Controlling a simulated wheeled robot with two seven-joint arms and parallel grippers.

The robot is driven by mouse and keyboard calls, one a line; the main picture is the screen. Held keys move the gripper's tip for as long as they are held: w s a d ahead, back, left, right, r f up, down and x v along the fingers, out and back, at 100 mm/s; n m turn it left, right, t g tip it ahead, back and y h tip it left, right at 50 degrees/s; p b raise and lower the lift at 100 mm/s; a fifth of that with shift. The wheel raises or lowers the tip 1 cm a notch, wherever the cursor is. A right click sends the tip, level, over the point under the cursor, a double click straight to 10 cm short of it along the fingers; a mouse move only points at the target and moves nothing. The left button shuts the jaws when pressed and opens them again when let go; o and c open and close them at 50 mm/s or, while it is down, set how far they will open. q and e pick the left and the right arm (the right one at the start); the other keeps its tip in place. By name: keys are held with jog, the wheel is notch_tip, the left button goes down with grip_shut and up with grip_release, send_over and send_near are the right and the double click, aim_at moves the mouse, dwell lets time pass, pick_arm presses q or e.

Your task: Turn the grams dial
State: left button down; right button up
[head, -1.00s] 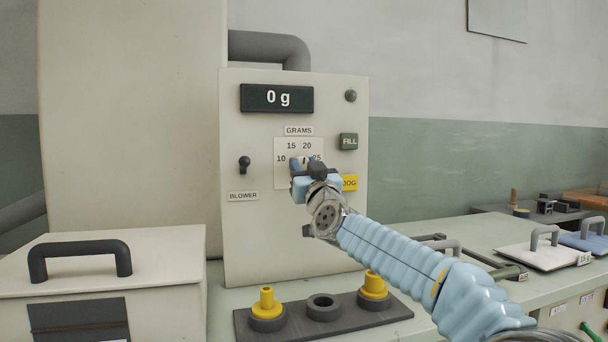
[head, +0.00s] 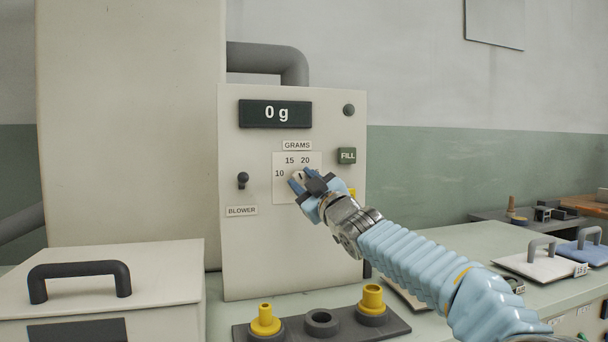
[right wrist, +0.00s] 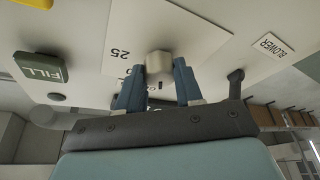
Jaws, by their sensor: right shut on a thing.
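The grams dial is a pale knob (head: 297,176) on a white scale plate (head: 279,160) marked 10, 15, 20, with 25 showing in the right wrist view. My right gripper (head: 299,181) is at the dial, its blue fingers shut on the knob, which also shows between the fingertips in the right wrist view (right wrist: 159,63). The gripper covers part of the plate, and where the knob points is hard to tell. The display (head: 276,114) above reads 0 g. My left gripper is out of view.
The panel has a blower switch (head: 243,180) left of the dial and a FILL button (head: 347,156) to the right. A yellow button is mostly hidden by my gripper. Below stands a dark rack (head: 344,330) with yellow-topped pieces; a handled box (head: 150,264) is at left.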

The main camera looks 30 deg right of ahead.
dwell(0.4)
jog(key=o, duration=1)
jog(key=shift+o, duration=0.2)
jog(key=shift+s, duration=0.1)
jog(key=b+v, duration=0.2)
jog(key=v, duration=1.1)
jog(key=shift+s, duration=0.3)
jog(key=shift+f, duration=0.15)
